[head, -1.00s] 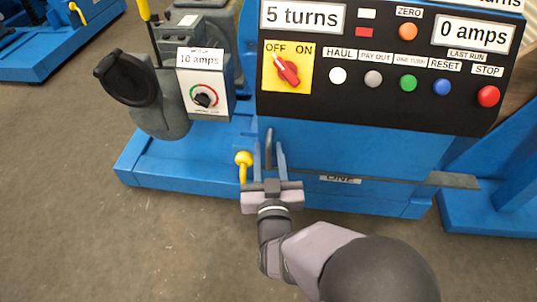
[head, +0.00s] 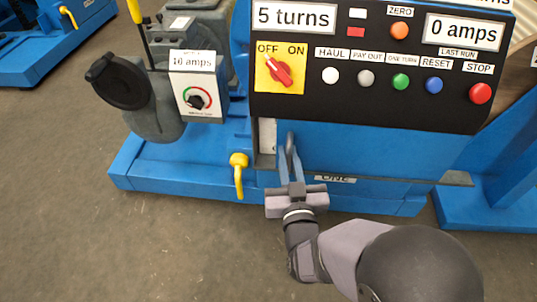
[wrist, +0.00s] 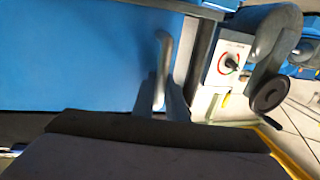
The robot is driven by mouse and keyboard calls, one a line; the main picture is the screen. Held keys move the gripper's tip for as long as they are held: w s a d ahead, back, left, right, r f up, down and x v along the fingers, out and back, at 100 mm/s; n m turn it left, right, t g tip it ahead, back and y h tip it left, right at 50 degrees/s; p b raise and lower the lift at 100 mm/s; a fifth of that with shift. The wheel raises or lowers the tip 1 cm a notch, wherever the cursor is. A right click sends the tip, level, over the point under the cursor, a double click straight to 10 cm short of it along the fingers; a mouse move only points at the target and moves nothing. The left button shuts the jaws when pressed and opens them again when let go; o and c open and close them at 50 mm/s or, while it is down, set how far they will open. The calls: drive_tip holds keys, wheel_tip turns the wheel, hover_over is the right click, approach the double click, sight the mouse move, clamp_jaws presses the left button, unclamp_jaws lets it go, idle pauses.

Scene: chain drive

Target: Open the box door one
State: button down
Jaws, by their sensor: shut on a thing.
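The blue box door (head: 375,152) is under the black control panel, with a label ONE (head: 336,180) below it. A narrow gap with a pale inside shows along its left edge, so it stands slightly open. Its grey bar handle (head: 291,143) is upright near that edge. My gripper (head: 288,160) is shut on the handle, with a finger on each side of it. In the wrist view the door (wrist: 80,60) fills the left, and the handle (wrist: 164,60) rises from my gripper (wrist: 162,92). The handle's lower part is partly hidden by the fingers.
The control panel (head: 350,95) with a red switch and several buttons overhangs the door. A yellow lever (head: 238,172) stands close left of my gripper on the blue base (head: 160,170). A dial box (head: 196,88) and black handwheel (head: 118,82) are farther left. Floor in front is clear.

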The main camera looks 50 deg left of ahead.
drive_tip(key=w+d+p, duration=0.2)
drive_tip(key=w+d, duration=2.8)
drive_tip(key=shift+w+d+p, duration=0.35)
drive_tip(key=shift+p, duration=0.05)
drive_tip(key=c, duration=1.8)
unclamp_jaws()
drive_tip(key=shift+o, duration=0.2)
drive_tip(key=p, duration=0.2)
approach(457, 156)
drive_tip(key=shift+s+d+f, duration=0.15)
drive_tip(key=shift+s+d, duration=0.05)
drive_tip(key=shift+d, duration=0.25)
drive_tip(key=shift+s+d+f, duration=0.15)
drive_tip(key=shift+s+d, duration=0.05)
drive_tip(key=shift+d, duration=0.25)
